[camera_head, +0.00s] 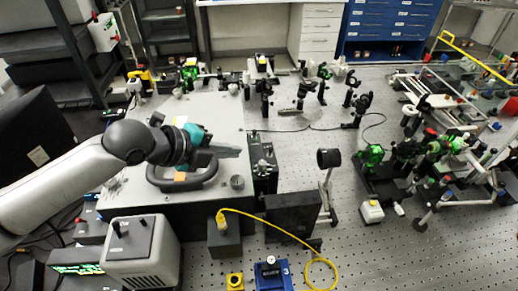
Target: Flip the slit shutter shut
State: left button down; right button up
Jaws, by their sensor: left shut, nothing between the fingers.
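My left gripper (232,152) is above the right part of the large grey-topped instrument box (215,100). It is shut and empty, with its fingers pointing right. A black curved handle (185,180) on the box top is below and partly behind the gripper. A small dark metal fitting (264,158) sits on a black unit (265,180) at the box's right side, just right of the fingertips. I cannot tell for sure which part is the slit shutter, or whether it is open or shut. My right gripper is not in view.
A small metal cup (237,183) stands on the box near the gripper. A yellow cable (275,228) loops over the front bench. Black posts and mounts (323,85) stand behind on the perforated bench (300,145). Dense optics with green parts (415,150) fill the right.

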aim_at(270, 152)
pick_arm(q)
jog(key=shift+p+x, duration=0.3)
jog(key=shift+x, duration=4.75)
jog(key=shift+w+a+r+n+g, duration=0.1)
jog(key=shift+w+r+n+g, duration=0.25)
jog(key=shift+g, duration=0.25)
jog(key=shift+w+n+g+b, duration=0.25)
jog(key=shift+w+g+b, duration=0.1)
jog(key=shift+g+b, duration=0.2)
jog(key=w+g+b, duration=0.1)
jog(key=n+g+b, duration=0.1)
jog(key=g+b, duration=0.1)
jog(key=shift+w+a+n+g+h+b, duration=0.2)
jog(key=shift+w+n+g+h+b, duration=0.1)
jog(key=shift+w+h, duration=0.1)
jog(key=shift+w+b, duration=0.2)
jog(key=shift+b, duration=0.2)
jog(key=shift+a+r, duration=0.1)
jog(key=shift+r, duration=0.15)
